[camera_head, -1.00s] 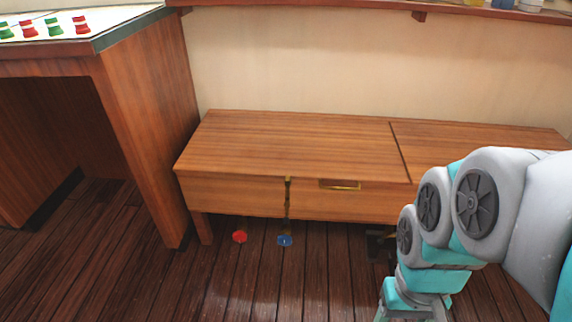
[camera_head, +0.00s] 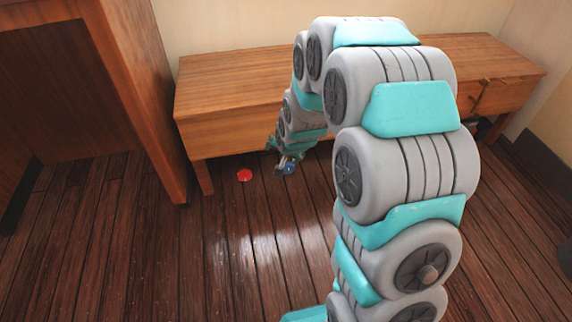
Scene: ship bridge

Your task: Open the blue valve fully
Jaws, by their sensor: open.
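The blue valve (camera_head: 290,168) is a small round blue knob low in front of the wooden bench, close to the floor. My gripper (camera_head: 284,165) is right at it, open, with its fingers beside or around the valve; I cannot tell which. Part of the valve is hidden by the fingers. A red valve (camera_head: 244,175) of similar size is to the left, clear of my gripper. My arm reaches over from the right and down to the valve, covering much of the bench.
The long wooden bench (camera_head: 225,90) stands against the wall, just behind the valves. A wooden desk (camera_head: 135,85) stands at the left, its side panel close to the bench. The plank floor (camera_head: 235,260) in front is clear.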

